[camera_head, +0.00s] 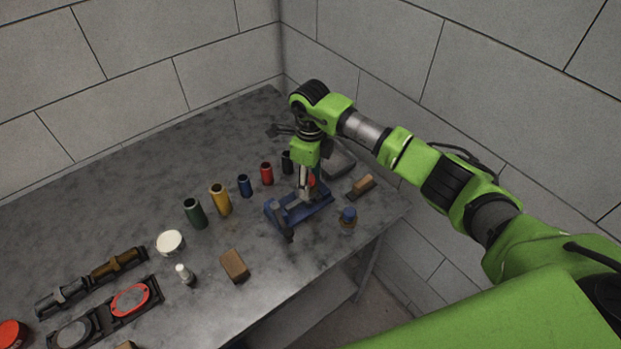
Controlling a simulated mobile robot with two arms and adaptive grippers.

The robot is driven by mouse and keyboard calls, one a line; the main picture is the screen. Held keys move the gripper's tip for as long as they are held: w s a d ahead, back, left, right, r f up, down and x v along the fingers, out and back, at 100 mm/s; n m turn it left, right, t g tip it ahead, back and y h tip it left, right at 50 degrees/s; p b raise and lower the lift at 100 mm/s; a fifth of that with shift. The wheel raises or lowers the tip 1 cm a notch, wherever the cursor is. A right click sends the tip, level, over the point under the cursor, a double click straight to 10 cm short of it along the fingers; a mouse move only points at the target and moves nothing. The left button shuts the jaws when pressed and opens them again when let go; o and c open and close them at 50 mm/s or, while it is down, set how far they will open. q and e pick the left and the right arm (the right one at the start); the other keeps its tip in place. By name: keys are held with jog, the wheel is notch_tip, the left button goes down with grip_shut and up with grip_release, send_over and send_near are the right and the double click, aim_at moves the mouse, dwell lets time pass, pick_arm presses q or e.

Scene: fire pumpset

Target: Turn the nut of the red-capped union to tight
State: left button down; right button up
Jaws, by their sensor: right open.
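A blue vise (319,211) stands near the right front edge of the table. A pale metal upright part shows above it, with a bit of red (312,180) beside it. This looks like the red-capped union, but my wrist hides its upper part and I cannot make out the nut. My right arm comes in from the right over the vise. My left gripper is out of view.
Green, yellow, blue, red and black cylinders (221,200) stand left of the vise. A brown block (234,266), white pot (170,242), small bottle (185,274) and blue-topped item (348,217) stand nearby. Walls (400,60) close off the back. The table's (110,213) back left is clear.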

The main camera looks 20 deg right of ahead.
jog(key=c, duration=1.1)
